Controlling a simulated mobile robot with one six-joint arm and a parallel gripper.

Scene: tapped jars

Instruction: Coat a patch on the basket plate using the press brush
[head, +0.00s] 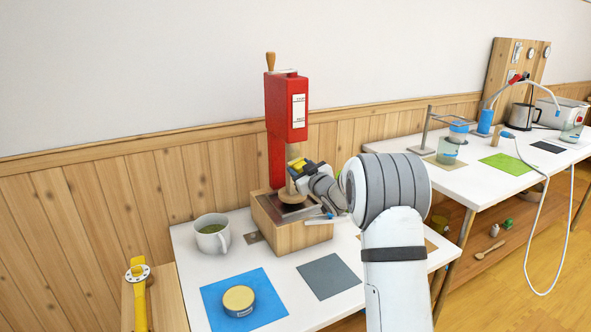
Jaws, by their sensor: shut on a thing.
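The red press (286,105) stands on a wooden base box (306,237) at the back of the near table. The dark metal basket plate (306,212) lies on top of the box. A brush (291,195) with a round wooden head and dark underside is upright over the plate; I cannot tell whether it touches. My gripper (301,171), with yellow and dark fingers, reaches in from the right and is shut on the brush's handle. The fingers partly hide the handle, and the brush head hides part of the plate. No coated patch can be made out.
A round lidded tin (239,301) sits on a blue mat (216,295). A grey mat (329,276) lies bare in front. A second table (470,182) holds jars and tubing at the right.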

